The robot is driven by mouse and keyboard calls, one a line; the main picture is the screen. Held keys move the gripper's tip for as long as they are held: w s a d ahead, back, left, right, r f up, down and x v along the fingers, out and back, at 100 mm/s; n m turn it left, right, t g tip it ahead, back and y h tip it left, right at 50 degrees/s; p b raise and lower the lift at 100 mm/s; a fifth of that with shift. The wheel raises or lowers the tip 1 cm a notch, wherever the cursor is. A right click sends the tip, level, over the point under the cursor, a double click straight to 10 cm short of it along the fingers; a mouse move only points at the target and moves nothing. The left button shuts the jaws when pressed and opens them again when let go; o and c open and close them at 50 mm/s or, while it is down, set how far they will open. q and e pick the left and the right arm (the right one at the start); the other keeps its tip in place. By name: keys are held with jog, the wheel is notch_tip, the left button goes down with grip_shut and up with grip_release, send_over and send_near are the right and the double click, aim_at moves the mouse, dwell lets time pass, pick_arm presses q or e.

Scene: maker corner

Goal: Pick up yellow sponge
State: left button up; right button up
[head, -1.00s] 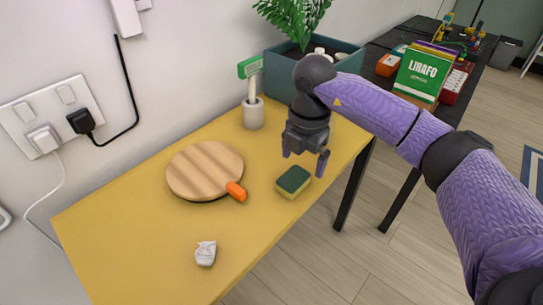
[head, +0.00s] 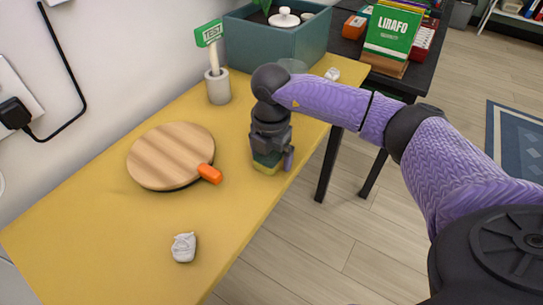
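The yellow sponge (head: 266,164), with a dark green top, sits on the yellow table near its right edge. My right gripper (head: 270,158) is lowered over it from above, one finger visible along the sponge's right side. The gripper hides much of the sponge's top and far side. I cannot tell whether the fingers press on the sponge or stand slightly apart from it. My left gripper is not in view.
A round wooden board (head: 170,155) with an orange handle end lies left of the sponge. A crumpled white item (head: 184,247) lies nearer. A cup with a green sign (head: 218,86) and a teal planter box (head: 262,42) stand behind.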

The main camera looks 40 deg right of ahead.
jog(key=c, duration=1)
jog(key=shift+r, duration=0.25)
notch_tip(320, 180, up, 9)
jog(key=p, duration=0.4)
jog(key=shift+r, duration=0.35)
